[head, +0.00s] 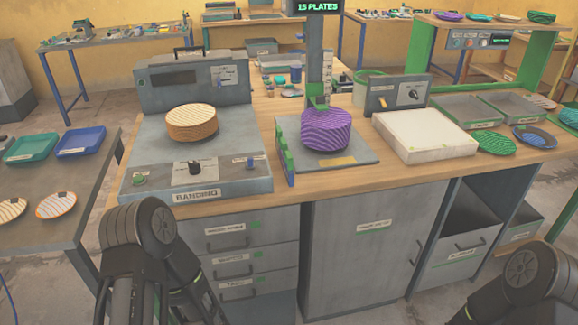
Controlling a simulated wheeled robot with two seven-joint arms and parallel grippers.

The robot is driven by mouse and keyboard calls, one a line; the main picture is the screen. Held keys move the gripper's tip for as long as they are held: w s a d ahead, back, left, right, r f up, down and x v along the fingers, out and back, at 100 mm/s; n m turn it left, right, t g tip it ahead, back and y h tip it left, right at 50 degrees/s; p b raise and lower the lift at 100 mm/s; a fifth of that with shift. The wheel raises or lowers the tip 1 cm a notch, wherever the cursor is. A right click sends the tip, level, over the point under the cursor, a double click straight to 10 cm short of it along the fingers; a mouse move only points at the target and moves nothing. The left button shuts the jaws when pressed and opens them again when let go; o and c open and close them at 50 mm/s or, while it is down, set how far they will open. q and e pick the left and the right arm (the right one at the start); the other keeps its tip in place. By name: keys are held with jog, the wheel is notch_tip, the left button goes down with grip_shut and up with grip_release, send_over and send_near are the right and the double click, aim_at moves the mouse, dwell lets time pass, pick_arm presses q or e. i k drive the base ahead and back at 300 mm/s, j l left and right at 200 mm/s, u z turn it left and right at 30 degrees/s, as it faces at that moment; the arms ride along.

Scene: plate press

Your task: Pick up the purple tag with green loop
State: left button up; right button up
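I cannot make out a purple tag with a green loop anywhere in the head view; it may be hidden or too small to tell. The clearest purple thing is a stack of purple patterned plates (326,130) on the middle grey station (362,157), under a green fitting (318,103). My two arms come in at the bottom left and bottom right corners. Only dark arm links show there, in front of the bench, and neither gripper's fingers can be seen.
The wooden bench (290,193) carries a grey banding machine (225,172) with an orange-tan plate stack (192,123), a white slab (424,135), grey trays (466,111) and loose plates (493,143). A side table (90,180) stands left. Drawers (240,250) are below.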

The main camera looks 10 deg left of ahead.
aim_at(284, 146)
jog(key=l+u, duration=0.1)
jog(key=u, duration=0.25)
jog(key=l+u, duration=0.1)
jog(key=u, duration=0.3)
jog(key=l+u, duration=0.1)
jog(key=u, duration=0.25)
jog(key=l+u, duration=0.2)
jog(key=l, duration=0.25)
jog(key=l+u, duration=0.25)
jog(key=l, duration=0.2)
jog(key=k+l+u, duration=0.2)
jog(key=l, duration=0.2)
jog(key=l+u, duration=0.2)
jog(key=l, duration=0.25)
jog(key=k+l+u, duration=0.25)
jog(key=l, duration=0.15)
jog(key=k+l, duration=0.15)
jog(key=l, duration=0.25)
jog(key=k+l, duration=0.2)
jog(key=l, duration=0.2)
jog(key=k+l, duration=0.15)
jog(key=l, duration=0.25)
jog(key=k+l, duration=0.15)
jog(key=l, duration=0.25)
